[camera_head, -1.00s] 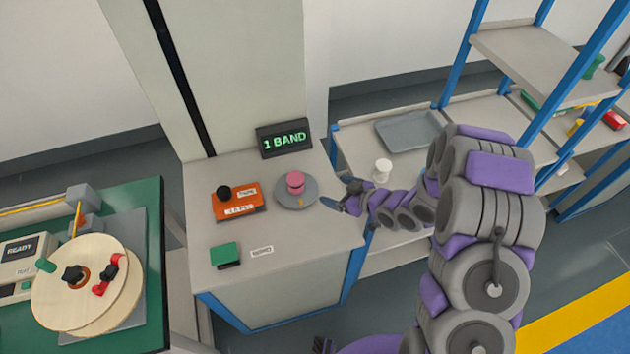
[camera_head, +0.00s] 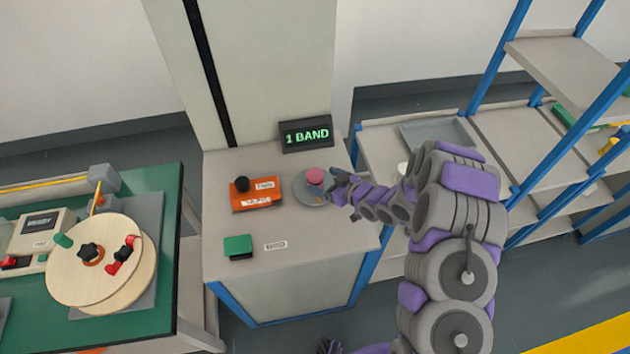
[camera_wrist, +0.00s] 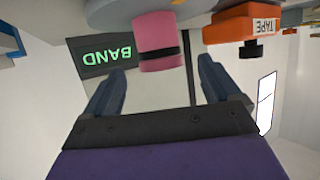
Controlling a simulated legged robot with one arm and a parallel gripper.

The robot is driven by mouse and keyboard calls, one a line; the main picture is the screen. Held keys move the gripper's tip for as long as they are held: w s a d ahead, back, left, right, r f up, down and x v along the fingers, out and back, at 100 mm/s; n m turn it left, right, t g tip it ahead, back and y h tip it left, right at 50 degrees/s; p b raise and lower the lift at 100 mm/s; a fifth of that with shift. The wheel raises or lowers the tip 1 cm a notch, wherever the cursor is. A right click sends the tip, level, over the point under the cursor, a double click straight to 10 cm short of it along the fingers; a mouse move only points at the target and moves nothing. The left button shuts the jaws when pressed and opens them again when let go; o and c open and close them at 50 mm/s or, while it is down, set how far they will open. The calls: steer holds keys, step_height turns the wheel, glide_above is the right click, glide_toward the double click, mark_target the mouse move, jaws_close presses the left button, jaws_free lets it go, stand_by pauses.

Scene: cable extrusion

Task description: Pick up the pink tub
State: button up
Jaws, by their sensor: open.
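The pink tub (camera_head: 315,176) stands on a round grey plate (camera_head: 311,197) on the cabinet top. In the wrist view the pink tub (camera_wrist: 158,40) has a dark band around it and appears upside down, ahead of and between my two fingers. My gripper (camera_head: 334,185) is just right of the tub in the head view. In the wrist view my gripper (camera_wrist: 155,85) is open, with nothing held between the fingers. I cannot tell from the head view whether a finger touches the tub.
An orange tape block (camera_head: 256,196) with a black knob stands left of the plate. A display reading "1 BAND" (camera_head: 306,134) stands behind. A green block (camera_head: 238,246) lies in front. A white item (camera_head: 402,169) is partly hidden behind my arm.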

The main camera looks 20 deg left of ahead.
mark_target(317, 178)
steer(key=shift+f+b+x, duration=0.15)
steer(key=shift+b+x, duration=0.15)
steer(key=shift+x, duration=1.15)
steer(key=shift+f+b+x, duration=0.15)
steer(key=shift+b+x, duration=0.15)
steer(key=shift+x, duration=1.1)
steer(key=shift+s+d, duration=0.1)
steer(key=shift+c, duration=0.5)
steer(key=c, duration=1)
steer(key=shift+r, duration=0.15)
